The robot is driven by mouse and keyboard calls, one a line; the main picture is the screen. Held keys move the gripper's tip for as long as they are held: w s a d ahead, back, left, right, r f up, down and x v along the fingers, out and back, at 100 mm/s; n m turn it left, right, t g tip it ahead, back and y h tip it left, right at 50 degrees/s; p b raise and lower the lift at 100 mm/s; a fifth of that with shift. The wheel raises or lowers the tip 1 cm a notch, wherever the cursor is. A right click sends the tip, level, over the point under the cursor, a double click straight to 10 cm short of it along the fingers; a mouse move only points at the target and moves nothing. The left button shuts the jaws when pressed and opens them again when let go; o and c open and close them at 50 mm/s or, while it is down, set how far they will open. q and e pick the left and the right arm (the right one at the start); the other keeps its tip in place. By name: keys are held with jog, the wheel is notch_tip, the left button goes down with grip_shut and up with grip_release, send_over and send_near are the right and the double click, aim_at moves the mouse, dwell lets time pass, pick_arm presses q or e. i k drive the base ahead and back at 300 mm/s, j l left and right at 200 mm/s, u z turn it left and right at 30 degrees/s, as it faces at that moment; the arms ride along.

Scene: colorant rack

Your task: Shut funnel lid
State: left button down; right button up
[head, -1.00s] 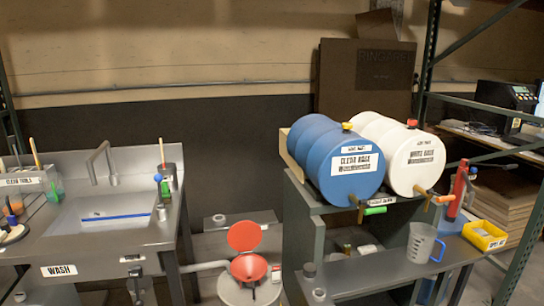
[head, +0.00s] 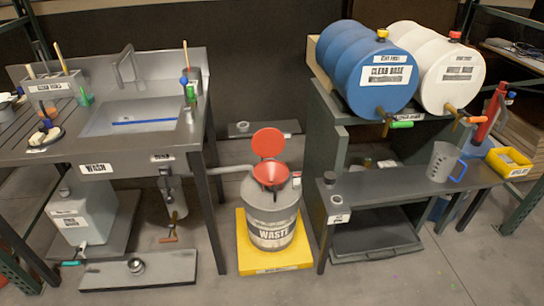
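The red funnel (head: 271,174) sits on top of the grey waste drum (head: 272,222), between the sink bench and the drum rack. Its round red lid (head: 268,142) stands open, raised upright at the back of the funnel. Neither of my grippers shows in the head view.
The waste drum stands on a yellow base (head: 246,262). The wash sink bench (head: 150,155) is to its left, with a pipe running toward the drum. The rack shelf (head: 400,180) with a measuring jug (head: 441,162) is to its right. The floor in front is clear.

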aim_at(267, 143)
jog(key=i+l+u, duration=0.1)
jog(key=i+l, duration=0.2)
jog(key=i+l+u, duration=0.1)
jog(key=i+l, duration=0.15)
jog(key=l, duration=0.15)
jog(key=i+l+u, duration=0.1)
jog(key=i+l, duration=0.15)
jog(key=i+l+u, duration=0.1)
jog(key=i+l, duration=0.15)
jog(key=l, duration=0.25)
jog(key=i+l+u, duration=0.1)
jog(key=i+l, duration=0.15)
jog(key=l, duration=0.15)
